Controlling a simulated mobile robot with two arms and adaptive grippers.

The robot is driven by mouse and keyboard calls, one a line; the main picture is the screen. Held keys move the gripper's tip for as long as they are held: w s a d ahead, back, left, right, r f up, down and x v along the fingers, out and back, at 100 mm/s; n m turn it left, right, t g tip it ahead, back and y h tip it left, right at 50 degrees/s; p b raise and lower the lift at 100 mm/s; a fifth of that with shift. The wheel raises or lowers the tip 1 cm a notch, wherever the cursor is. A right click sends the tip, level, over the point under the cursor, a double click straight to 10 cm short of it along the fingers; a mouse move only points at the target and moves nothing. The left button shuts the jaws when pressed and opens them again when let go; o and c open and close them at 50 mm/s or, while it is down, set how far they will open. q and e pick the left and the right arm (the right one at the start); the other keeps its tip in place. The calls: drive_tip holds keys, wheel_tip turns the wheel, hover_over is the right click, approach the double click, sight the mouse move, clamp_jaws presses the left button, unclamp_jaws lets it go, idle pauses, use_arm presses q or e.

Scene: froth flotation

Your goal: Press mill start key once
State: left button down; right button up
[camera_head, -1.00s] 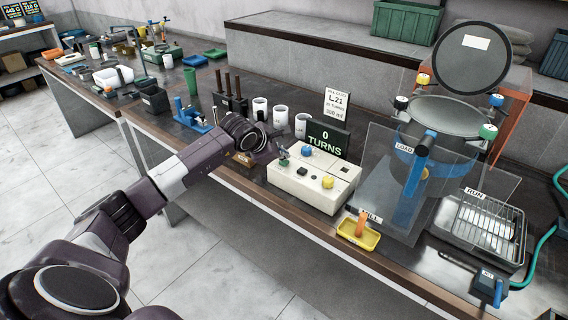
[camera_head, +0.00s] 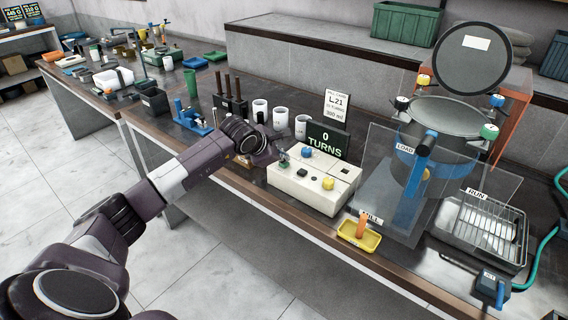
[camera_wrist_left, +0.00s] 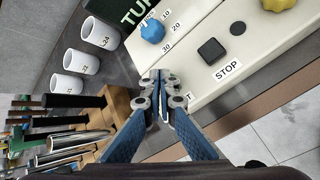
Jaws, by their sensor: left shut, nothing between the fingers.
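The cream mill control box (camera_head: 310,192) stands on the bench in the head view, with a "0 TURNS" display (camera_head: 326,140) behind it. My left gripper (camera_head: 284,157) is shut and empty over the box's left end. In the left wrist view its closed blue fingertips (camera_wrist_left: 161,80) point down at the box's edge. A label ending in "T" is partly covered by the fingers. No start key shows clearly there; whether the tips touch one I cannot tell. The black stop key (camera_wrist_left: 211,50) and a blue dial (camera_wrist_left: 152,30) lie beyond the fingers. My right gripper is not in view.
White cups (camera_head: 281,118) and a wooden rack (camera_wrist_left: 120,105) stand close to the gripper. A yellow tray (camera_head: 358,232) sits right of the box. The mill with its clear guard (camera_head: 380,175) stands behind that tray. A wire rack (camera_head: 490,228) is at far right.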

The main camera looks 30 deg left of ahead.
sight(283, 164)
use_arm(q)
drive_tip(key=shift+f, duration=0.3)
drive_tip(key=shift+r, duration=0.15)
idle(0.4)
drive_tip(key=shift+r, duration=0.8)
drive_tip(key=shift+r, duration=0.1)
drive_tip(key=shift+r+p, duration=1.3)
drive_tip(key=shift+r, duration=1.15)
drive_tip(key=shift+f, duration=0.1)
